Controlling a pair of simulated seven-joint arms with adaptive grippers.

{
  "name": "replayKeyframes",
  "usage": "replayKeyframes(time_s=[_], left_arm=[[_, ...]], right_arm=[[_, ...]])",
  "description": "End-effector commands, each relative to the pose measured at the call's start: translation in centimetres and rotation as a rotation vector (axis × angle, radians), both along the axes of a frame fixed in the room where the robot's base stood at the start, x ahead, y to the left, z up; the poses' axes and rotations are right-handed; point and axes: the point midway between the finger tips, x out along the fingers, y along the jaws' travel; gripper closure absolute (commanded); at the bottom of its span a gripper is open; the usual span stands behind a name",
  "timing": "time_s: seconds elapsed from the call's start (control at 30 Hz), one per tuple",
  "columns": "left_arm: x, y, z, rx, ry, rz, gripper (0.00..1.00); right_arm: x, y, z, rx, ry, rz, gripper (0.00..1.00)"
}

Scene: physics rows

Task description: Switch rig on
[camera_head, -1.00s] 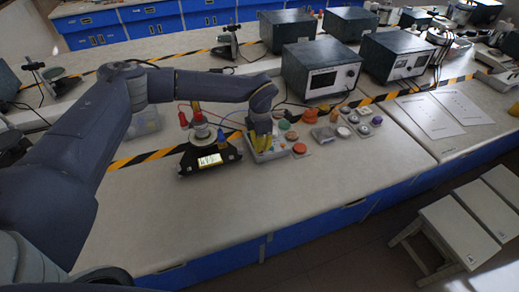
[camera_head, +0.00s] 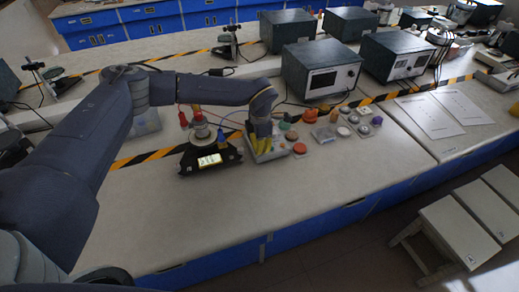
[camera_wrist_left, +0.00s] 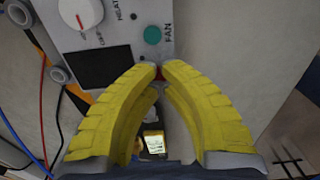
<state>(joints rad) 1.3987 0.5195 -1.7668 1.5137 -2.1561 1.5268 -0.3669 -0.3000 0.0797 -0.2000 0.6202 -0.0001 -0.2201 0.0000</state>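The rig has a grey control panel (camera_wrist_left: 115,35) with a white knob with a red pointer (camera_wrist_left: 82,12), a dark display, and a green button (camera_wrist_left: 152,35) marked FAN. In the head view the panel (camera_head: 280,153) is partly hidden by my left gripper (camera_head: 262,150), which points down over it. In the left wrist view the yellow fingers of my left gripper (camera_wrist_left: 160,72) have their tips together at the panel. A small red part (camera_wrist_left: 159,74) shows between the tips; I cannot tell whether they touch it. My right gripper is out of view.
A black-based apparatus (camera_head: 210,168) with a lit display and red and blue leads stands left of the panel. Several coloured knobs and round parts lie to its right. Metal instrument boxes (camera_head: 321,68) stand behind. The bench front (camera_head: 190,225) is clear.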

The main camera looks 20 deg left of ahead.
Motion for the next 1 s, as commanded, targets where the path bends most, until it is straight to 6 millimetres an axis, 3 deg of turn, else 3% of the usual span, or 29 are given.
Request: replayKeyframes(time_s=[1.0], left_arm=[[0.0,0.0,-0.7,0.0,0.0,-0.001,1.0]], right_arm=[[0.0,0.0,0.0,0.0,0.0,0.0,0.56]])
